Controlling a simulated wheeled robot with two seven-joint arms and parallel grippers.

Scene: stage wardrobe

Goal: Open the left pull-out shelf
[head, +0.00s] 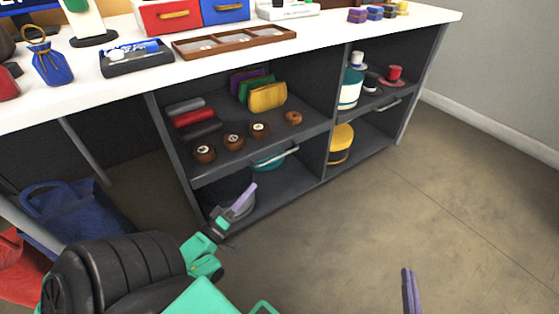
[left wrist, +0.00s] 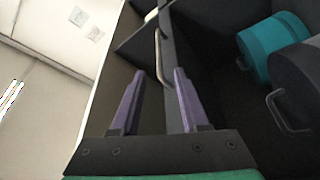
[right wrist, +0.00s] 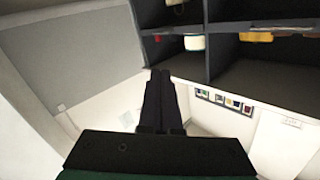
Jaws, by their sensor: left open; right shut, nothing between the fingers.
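The left pull-out shelf (head: 232,160) is a dark grey board in the left bay of the counter, with a silver bar handle (head: 262,168) along its front edge. It looks pushed in. My left gripper (head: 238,212) is open, low in front of the left bay, below and left of the handle in the head view. In the left wrist view the handle (left wrist: 159,52) shows between and beyond the two purple fingertips (left wrist: 159,75); I see no contact. My right gripper (head: 411,290) is shut and empty over the floor, away from the counter; it also shows in the right wrist view (right wrist: 161,75).
A teal round box (head: 268,160) is underneath. The right bay has another handle (head: 384,106). A blue bag (head: 75,212) lies at left. Floor in front is clear.

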